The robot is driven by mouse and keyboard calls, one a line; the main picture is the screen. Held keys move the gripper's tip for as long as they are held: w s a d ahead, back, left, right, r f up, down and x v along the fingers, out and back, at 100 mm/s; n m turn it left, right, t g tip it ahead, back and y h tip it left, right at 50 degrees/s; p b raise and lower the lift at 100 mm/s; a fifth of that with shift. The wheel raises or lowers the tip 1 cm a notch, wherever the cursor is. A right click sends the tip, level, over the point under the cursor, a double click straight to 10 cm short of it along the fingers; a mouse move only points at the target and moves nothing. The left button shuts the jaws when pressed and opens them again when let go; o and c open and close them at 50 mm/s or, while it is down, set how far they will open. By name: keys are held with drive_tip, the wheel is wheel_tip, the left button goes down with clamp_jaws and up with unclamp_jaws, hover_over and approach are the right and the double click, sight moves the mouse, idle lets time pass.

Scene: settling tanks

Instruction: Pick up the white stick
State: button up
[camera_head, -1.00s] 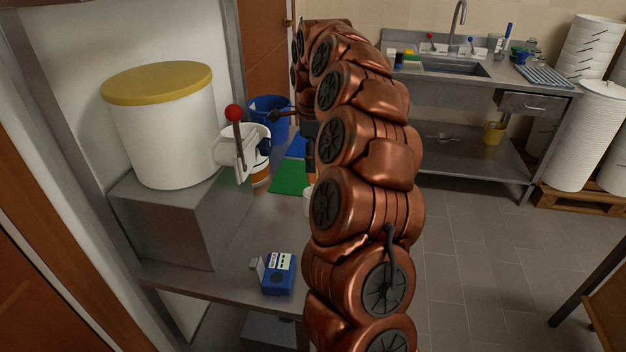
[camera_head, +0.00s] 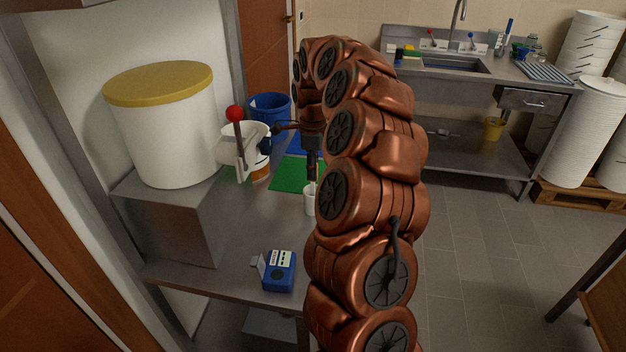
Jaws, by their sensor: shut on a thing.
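My gripper (camera_head: 312,172) points down over the steel table and is shut. A small white cup-like piece (camera_head: 309,201) stands upright right below its fingertips, partly hidden by my arm. The white stick does not show clearly as a separate thing. What the fingers close on is too small and dark to make out; the stick is the likely thing there.
A green mat (camera_head: 290,174) lies left of my gripper. A white dispenser with a red-knobbed lever (camera_head: 236,145), a blue bin (camera_head: 269,108) and a large white drum with a yellow lid (camera_head: 165,130) are further left. A blue device (camera_head: 279,272) sits at the table's front.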

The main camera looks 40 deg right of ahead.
drive_tip(key=shift+c, duration=1.2)
drive_tip(key=shift+r, duration=0.1)
wheel_tip(320, 180, up, 9)
drive_tip(key=b, duration=0.2)
drive_tip(key=shift+w+d+f+b, duration=0.1)
drive_tip(key=shift+f+b, duration=0.1)
drive_tip(key=shift+b, duration=0.1)
drive_tip(key=shift+r, duration=0.6)
